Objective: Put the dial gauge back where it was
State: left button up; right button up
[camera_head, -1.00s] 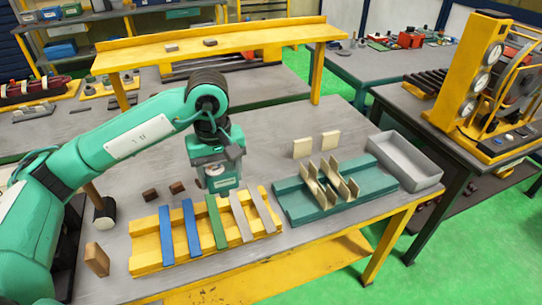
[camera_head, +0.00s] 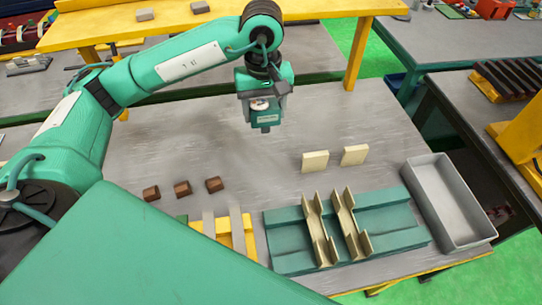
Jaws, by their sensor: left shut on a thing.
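My left gripper (camera_head: 264,122) hangs over the grey table (camera_head: 335,125), behind the yellow rack, pointing down. It is shut on the dial gauge (camera_head: 260,104), whose small round pale face shows between the dark parts of the gripper. The fingertips and the rest of the gauge are hard to make out. I cannot tell whether the gauge touches the table. My right gripper is not in view.
A teal fixture (camera_head: 285,260) with brass-coloured holders stands at front right, beside a grey tray (camera_head: 430,200). Cream blocks (camera_head: 315,161) and brown blocks (camera_head: 182,188) lie behind. A yellow shelf (camera_head: 320,8) spans the back.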

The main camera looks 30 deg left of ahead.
aim_at(263, 132)
pick_arm(q)
jog(key=f, duration=0.2)
jog(key=f+p, duration=0.1)
jog(key=f, duration=0.1)
jog(key=s+f, duration=0.1)
jog(key=f, duration=0.1)
jog(key=shift+f+p, duration=0.3)
jog(key=shift+p, duration=0.1)
jog(key=f+p, duration=0.1)
jog(key=f, duration=0.2)
jog(key=f+p, duration=0.1)
jog(key=f, duration=0.7)
jog(key=shift+w+f+p, duration=0.1)
jog(key=shift+w+p, duration=0.15)
jog(key=shift+p, duration=0.15)
jog(key=shift+f, duration=0.2)
jog(key=shift+f+b, duration=0.6)
jog(key=shift+b, duration=0.35)
jog(key=o, duration=1)
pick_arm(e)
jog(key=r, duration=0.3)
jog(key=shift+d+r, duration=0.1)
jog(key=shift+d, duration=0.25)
pick_arm(q)
jog(key=shift+r, duration=0.15)
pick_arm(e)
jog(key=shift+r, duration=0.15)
